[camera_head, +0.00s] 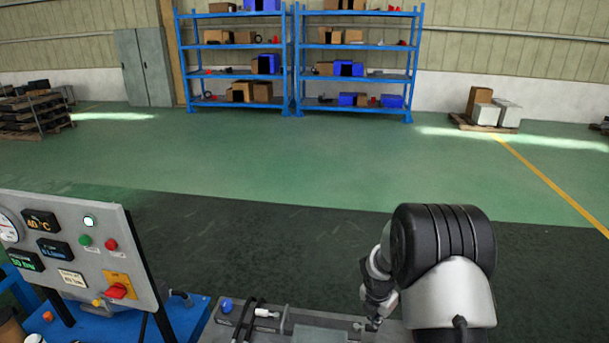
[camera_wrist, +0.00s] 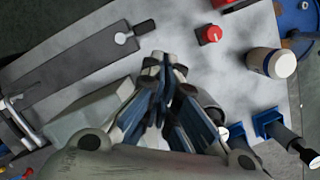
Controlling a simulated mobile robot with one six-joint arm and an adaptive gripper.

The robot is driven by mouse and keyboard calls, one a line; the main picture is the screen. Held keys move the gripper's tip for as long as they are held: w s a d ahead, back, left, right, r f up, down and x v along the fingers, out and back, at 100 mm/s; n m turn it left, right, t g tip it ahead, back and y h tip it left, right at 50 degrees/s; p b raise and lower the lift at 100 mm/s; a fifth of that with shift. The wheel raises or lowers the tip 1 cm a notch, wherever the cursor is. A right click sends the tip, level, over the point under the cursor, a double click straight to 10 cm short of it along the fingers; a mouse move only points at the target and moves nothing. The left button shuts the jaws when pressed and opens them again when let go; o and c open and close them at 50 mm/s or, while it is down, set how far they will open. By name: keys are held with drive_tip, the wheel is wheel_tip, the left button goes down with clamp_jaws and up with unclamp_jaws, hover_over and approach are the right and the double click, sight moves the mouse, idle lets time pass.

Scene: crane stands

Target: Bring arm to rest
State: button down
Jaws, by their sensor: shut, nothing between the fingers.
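My gripper (camera_wrist: 165,68) shows in the wrist view with its fingers together and nothing between them. It is above a light grey panel surface (camera_wrist: 185,18); I cannot tell the exact height. In the head view my arm stands at the lower right, bent, with the dark, silver-sided joint uppermost. My gripper (camera_head: 373,322) there hangs low beside it, over a grey worktop at the bottom edge, partly hidden by the arm.
An upright control panel (camera_head: 62,228) with gauges, displays and buttons stands at the left. A red knob (camera_wrist: 209,34), a white-capped cylinder (camera_wrist: 272,63) and a pale block (camera_wrist: 85,112) lie near my gripper. Blue shelves (camera_head: 290,60) are far back; the green floor between is open.

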drive_tip(key=s+a+r+m+t+b, duration=0.1)
drive_tip(key=s+a+r+m+b, duration=0.1)
drive_tip(key=s+r+m, duration=0.65)
drive_tip(key=s+a+r+m+b, duration=0.2)
drive_tip(key=s+r+m, duration=0.25)
drive_tip(key=r, duration=0.65)
drive_tip(key=s+a+r+m+y+b, duration=0.1)
drive_tip(key=s+a+m+b, duration=0.1)
drive_tip(key=s+m, duration=0.4)
drive_tip(key=s+a+m+t+y+b, duration=0.1)
drive_tip(key=s+m, duration=0.6)
drive_tip(key=s, duration=0.8)
drive_tip(key=shift+a+r+b, duration=0.35)
drive_tip(key=shift+a+b, duration=0.45)
drive_tip(key=shift+a, duration=0.25)
drive_tip(key=shift+a, duration=0.1)
